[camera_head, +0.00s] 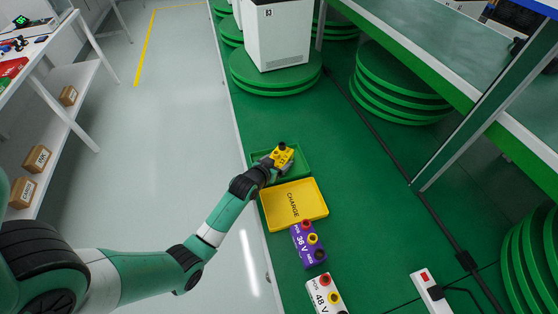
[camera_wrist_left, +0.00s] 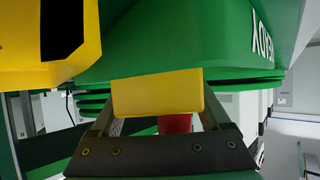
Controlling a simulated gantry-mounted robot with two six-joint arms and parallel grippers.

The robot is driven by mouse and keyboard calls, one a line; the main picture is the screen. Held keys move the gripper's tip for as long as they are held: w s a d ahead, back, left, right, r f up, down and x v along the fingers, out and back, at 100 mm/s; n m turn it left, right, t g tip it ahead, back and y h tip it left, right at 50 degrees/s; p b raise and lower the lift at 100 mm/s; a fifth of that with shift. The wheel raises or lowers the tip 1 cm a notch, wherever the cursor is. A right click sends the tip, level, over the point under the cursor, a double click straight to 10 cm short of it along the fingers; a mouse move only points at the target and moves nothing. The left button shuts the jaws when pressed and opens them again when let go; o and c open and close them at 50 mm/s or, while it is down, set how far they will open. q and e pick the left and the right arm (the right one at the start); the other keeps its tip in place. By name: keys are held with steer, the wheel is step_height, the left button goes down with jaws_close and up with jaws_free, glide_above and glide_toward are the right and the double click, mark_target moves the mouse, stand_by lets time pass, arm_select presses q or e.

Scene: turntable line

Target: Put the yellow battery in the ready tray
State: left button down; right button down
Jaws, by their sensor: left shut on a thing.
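The yellow battery (camera_head: 284,153) with a dark terminal on top is at the green ready tray in the head view. My left gripper (camera_head: 279,162) is shut on it. A yellow block between my fingers in the left wrist view (camera_wrist_left: 157,93) is the held battery. The green ready tray (camera_head: 305,167) is under the battery; I cannot tell whether the battery touches its floor. The tray's green wall with partly visible lettering fills the top of the left wrist view (camera_wrist_left: 225,40). My right gripper is not in view.
The yellow CHARGE tray (camera_head: 312,190) lies right in front of the ready tray. A purple 36 V battery (camera_head: 308,245) and a white 48 V battery (camera_head: 324,295) stand nearer. Green turntable discs (camera_head: 275,75) stand behind.

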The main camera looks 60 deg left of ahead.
arm_select(q)
jaws_free()
steer(key=shift+f, duration=0.1)
steer(key=shift+s+d, duration=0.15)
steer(key=shift+s, duration=0.05)
steer(key=p+v, duration=0.5)
steer(key=v, duration=0.5)
steer(key=shift+r, duration=0.25)
steer(key=shift+s+d+r, duration=0.15)
steer(key=shift+s+d, duration=0.1)
steer(key=shift+s, duration=0.1)
